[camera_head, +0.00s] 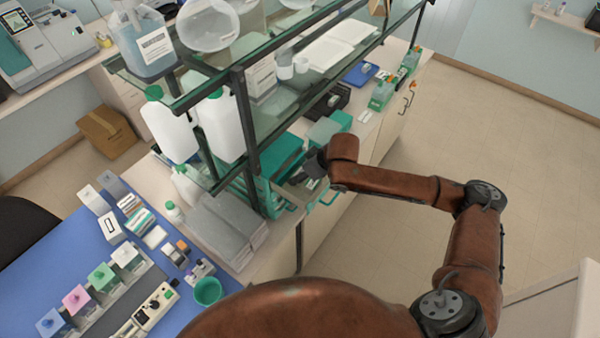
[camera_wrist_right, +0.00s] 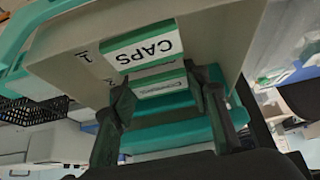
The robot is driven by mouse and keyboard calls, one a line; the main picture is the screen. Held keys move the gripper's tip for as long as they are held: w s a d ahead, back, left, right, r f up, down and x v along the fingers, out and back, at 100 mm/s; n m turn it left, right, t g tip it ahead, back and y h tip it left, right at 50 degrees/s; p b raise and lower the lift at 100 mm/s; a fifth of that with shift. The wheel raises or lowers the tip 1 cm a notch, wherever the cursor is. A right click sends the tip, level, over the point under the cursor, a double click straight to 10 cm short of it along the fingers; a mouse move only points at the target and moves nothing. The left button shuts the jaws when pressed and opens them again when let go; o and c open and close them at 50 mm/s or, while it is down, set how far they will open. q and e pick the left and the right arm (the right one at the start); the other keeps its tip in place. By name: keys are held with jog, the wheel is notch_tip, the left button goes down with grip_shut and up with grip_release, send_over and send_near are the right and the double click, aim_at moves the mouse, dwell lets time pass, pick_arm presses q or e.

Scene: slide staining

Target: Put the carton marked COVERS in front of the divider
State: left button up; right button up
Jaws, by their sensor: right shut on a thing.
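My right gripper (camera_head: 312,163) is at the teal-framed storage by the end of the glass shelving. In the right wrist view, its two dark fingers (camera_wrist_right: 162,108) stand either side of a small white-and-green carton (camera_wrist_right: 162,84) and are shut on it. The carton's small print is too blurred to read surely. Just above it in that view, a white-and-green face marked CAPS (camera_wrist_right: 143,48) shows against a grey-beige panel (camera_wrist_right: 75,62). I cannot tell which surface is the divider. My left gripper is not in view.
Glass shelving (camera_head: 240,95) with dark posts stands close to my right gripper. White jugs (camera_head: 170,127) and grey boxes (camera_head: 228,225) are to its left. A blue mat (camera_head: 60,270) holds staining jars and slide boxes. The floor (camera_head: 480,130) at the right is clear.

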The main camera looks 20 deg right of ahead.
jog(key=shift+w, duration=0.1)
jog(key=o, duration=0.6)
jog(key=shift+f, duration=0.1)
jog(key=o, duration=0.5)
jog(key=shift+c, duration=0.2)
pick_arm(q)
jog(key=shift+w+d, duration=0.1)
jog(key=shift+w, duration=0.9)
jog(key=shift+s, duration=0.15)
pick_arm(e)
jog(key=shift+d+r, duration=0.1)
jog(key=shift+r, duration=0.2)
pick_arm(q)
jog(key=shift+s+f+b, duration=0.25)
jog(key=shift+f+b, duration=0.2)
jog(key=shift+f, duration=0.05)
pick_arm(e)
jog(key=v, duration=1.1)
jog(key=shift+s+d+r, duration=0.1)
jog(key=shift+s+r, duration=0.15)
